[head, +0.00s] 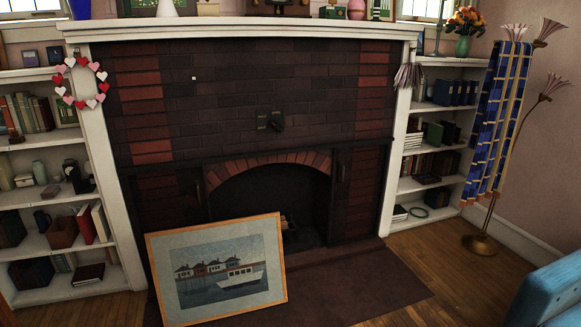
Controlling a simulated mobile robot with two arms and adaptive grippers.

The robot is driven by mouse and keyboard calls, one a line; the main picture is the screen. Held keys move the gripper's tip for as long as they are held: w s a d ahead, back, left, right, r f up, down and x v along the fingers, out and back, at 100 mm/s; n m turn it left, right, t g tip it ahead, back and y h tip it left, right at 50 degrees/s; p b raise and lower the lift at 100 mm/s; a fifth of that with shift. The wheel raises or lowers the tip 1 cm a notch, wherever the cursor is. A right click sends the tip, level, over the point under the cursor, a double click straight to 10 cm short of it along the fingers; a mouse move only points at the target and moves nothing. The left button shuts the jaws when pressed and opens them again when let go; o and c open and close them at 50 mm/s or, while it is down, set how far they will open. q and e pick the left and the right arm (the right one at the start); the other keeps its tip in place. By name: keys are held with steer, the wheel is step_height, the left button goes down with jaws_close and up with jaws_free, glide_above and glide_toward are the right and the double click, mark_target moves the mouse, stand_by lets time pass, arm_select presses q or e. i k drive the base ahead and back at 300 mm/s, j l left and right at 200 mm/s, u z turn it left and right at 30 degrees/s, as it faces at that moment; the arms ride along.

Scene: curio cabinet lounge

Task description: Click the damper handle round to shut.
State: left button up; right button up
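Neither of my grippers is in the head view.
The fireplace opening (268,195) is below. A framed boat picture (222,268) leans in front of it on the dark hearth (370,290). Shelves flank both sides. A floor lamp (480,243) with a blue cloth (497,110) and a blue seat (550,295) are at right.

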mark_target(277, 126)
steer(key=i+l+u, duration=0.15)
steer(key=i, duration=1.2)
